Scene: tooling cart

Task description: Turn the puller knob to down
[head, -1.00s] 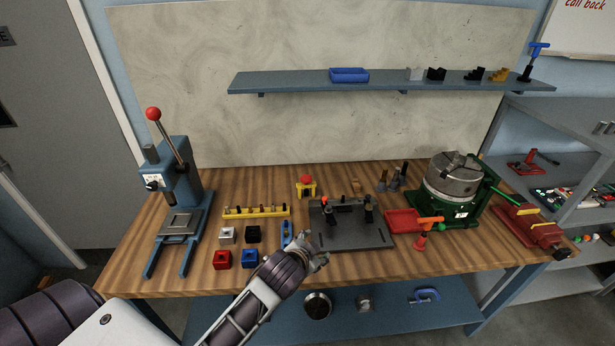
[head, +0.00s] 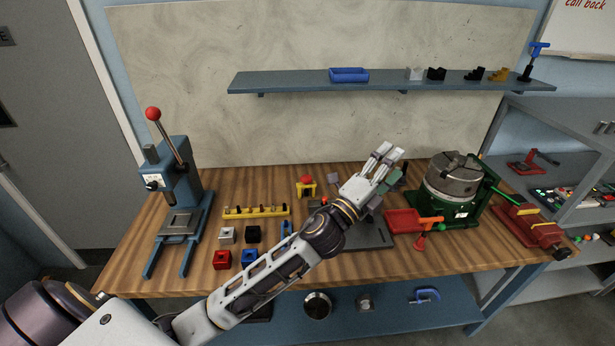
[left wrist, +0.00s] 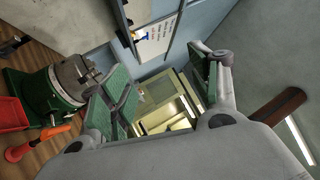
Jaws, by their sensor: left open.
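No part is clearly marked as the puller knob, and I cannot tell which it is. The dark fixture plate (head: 368,240) in the middle of the bench is largely covered by my left forearm and hand. Its clamps and small fittings are mostly hidden. The blue press (head: 178,180) at the left has a small dark knob (head: 152,186) by its white label. My left gripper (head: 386,158) is open and empty, raised over the back of the plate, left of the green rotary chuck (head: 453,180). In the left wrist view its fingers (left wrist: 165,88) are spread apart with nothing between them.
A red tray (head: 402,221) and an orange-handled tool (head: 430,222) lie between plate and chuck. A yellow rack (head: 256,212) and several small blocks lie left of my arm. A blue shelf (head: 300,84) runs behind. A red vise (head: 528,230) stands at the right.

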